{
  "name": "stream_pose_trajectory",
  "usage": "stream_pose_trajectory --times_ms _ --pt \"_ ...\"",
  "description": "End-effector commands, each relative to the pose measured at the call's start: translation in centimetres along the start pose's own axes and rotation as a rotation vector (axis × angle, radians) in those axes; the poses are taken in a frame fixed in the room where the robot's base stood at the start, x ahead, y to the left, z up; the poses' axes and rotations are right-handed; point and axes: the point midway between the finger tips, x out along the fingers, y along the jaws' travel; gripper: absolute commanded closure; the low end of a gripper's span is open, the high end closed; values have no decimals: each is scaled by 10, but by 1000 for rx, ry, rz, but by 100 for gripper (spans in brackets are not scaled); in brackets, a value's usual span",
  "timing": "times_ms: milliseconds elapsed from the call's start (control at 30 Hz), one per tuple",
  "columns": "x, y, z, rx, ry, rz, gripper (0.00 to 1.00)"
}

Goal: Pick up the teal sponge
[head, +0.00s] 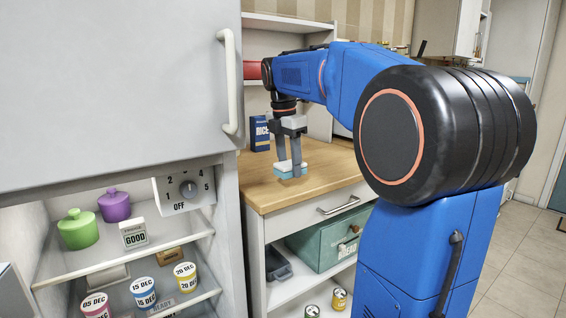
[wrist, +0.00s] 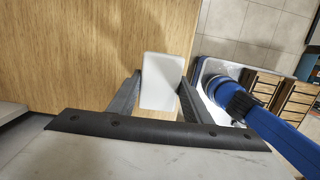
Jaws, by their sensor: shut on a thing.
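The teal sponge (head: 291,174) has a white top layer and is at the wooden counter, below my gripper (head: 290,166). My gripper points down, with its fingers shut on the sponge's two sides. In the wrist view, the sponge's white top (wrist: 162,80) sits between the two grey fingers (wrist: 158,95); its teal part is hidden there. I cannot tell whether the sponge touches the counter or is slightly above it.
The wooden counter (head: 262,192) is mostly clear. A blue rice box (head: 260,134) stands at its back. A fridge with a white handle (head: 229,82) is at left, its lower shelves holding pots and dated jars. A green box (head: 322,244) sits below the counter drawer.

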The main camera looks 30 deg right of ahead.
Motion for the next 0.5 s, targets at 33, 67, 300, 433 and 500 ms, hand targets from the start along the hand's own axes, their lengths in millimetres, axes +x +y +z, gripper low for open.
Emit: stream_pose_trajectory --times_ms 33,67,300,433,500 --pt "-1 -11 0 2 -1 2 80" --pt "0 -16 0 2 0 1 80" --pt "-1 -72 0 3 -1 2 80" --pt "0 -96 0 2 -1 2 80" --pt "0 -107 0 2 -1 2 80"
